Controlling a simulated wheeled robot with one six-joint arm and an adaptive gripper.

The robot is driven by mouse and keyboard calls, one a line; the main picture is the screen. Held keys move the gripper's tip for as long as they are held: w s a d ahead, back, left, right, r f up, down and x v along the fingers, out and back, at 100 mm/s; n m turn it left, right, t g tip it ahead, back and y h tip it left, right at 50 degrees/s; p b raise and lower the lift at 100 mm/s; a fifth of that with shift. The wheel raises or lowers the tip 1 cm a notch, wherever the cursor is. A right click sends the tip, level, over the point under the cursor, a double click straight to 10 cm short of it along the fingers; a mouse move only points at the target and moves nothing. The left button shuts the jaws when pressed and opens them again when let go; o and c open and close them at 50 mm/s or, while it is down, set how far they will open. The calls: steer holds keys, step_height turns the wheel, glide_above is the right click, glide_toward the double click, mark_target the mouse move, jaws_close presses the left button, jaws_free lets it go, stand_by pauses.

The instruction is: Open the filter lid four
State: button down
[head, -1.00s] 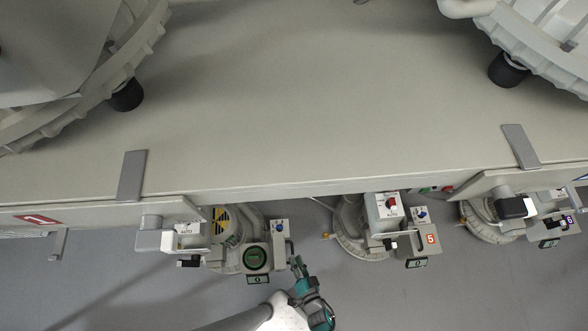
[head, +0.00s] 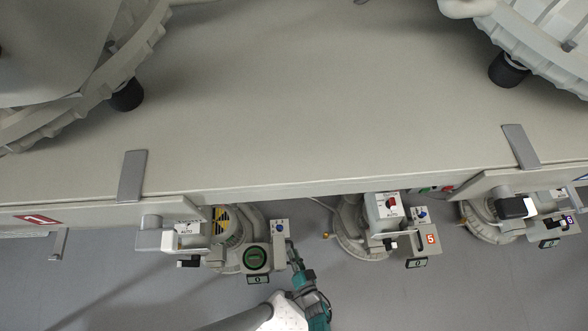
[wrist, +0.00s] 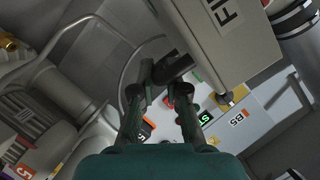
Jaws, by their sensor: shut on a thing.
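The filter box (wrist: 225,40), a pale box with part of a dark "FI..." label, fills the upper right of the wrist view. A dark handle (wrist: 172,67) sticks out at its lower left edge. My gripper (wrist: 163,82) has its fingertips at this handle and is shut on it. In the head view my gripper (head: 291,246) reaches up to the right side of the unit with a round green-ringed dial (head: 256,258). The box's lid seam and the exact finger contact are hard to make out. I see no number four.
A unit marked 5 (head: 431,239) stands to the right, with grey floor between. A pale overhead beam (head: 330,185) runs across the head view. In the wrist view a curved pipe (wrist: 60,45) is at left and a panel marked B5 (wrist: 238,119) at lower right.

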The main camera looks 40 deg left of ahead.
steer(key=shift+s+a+r+n, duration=0.3)
steer(key=shift+s+r+n, duration=0.1)
steer(key=shift+s, duration=0.05)
steer(key=shift+s+a+r+h, duration=0.3)
steer(key=shift+s+a+r, duration=0.05)
steer(key=shift+r, duration=0.05)
steer(key=c, duration=1.5)
jaws_free()
steer(key=shift+d, duration=0.1)
steer(key=shift+v, duration=5.9)
